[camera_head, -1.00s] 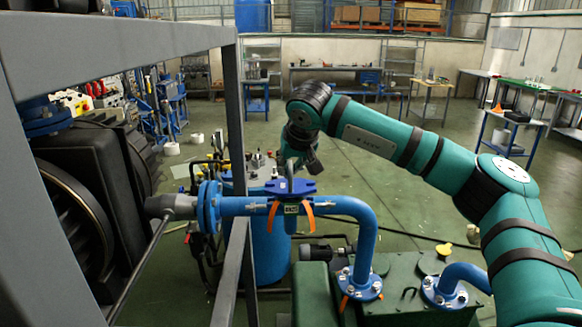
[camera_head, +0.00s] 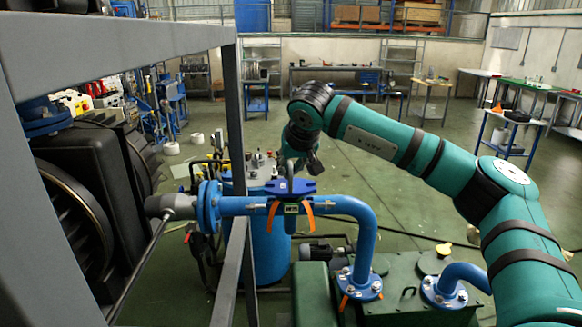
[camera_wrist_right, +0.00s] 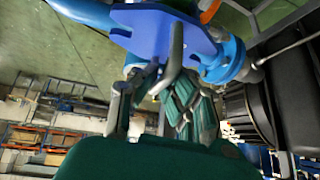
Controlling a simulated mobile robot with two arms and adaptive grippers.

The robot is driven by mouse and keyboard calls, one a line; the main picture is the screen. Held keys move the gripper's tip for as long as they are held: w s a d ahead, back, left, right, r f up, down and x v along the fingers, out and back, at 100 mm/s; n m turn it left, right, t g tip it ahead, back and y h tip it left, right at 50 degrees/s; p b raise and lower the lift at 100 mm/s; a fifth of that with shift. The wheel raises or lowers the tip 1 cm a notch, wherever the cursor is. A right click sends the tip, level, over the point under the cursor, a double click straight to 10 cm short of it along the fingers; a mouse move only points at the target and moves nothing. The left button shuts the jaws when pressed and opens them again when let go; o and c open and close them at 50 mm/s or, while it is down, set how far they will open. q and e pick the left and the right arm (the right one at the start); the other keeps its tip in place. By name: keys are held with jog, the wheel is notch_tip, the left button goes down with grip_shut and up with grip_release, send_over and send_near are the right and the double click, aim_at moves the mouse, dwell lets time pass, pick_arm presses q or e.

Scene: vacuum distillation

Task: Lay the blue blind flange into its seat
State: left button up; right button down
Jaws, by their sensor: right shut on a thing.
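The blue blind flange (camera_head: 290,187) is a blue plate with a grey handle, in the middle of the head view just above the blue pipe (camera_head: 340,204). My right gripper (camera_head: 299,166) is above the plate, shut on the flange by its handle. The wrist view shows the flange (camera_wrist_right: 148,34) at the top, with holes near its edge, and my gripper (camera_wrist_right: 160,86) at the handle. The flange hides its seat, and I cannot tell whether they touch. My left gripper is in neither view.
Orange straps (camera_head: 272,216) hang at the pipe below the flange. A grey frame post (camera_head: 234,130) stands close on the left, with a black machine (camera_head: 90,190) behind it. A green machine body (camera_head: 410,300) lies below. Tables stand far back across open floor.

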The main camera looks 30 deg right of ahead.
jog(key=shift+f+b, duration=0.45)
jog(key=shift+f, duration=0.3)
jog(key=c, duration=1.3)
grip_release()
jog(key=shift+c, duration=0.2)
jog(key=v, duration=1.2)
jog(key=shift+s, duration=0.1)
jog(key=shift+a+f, duration=0.1)
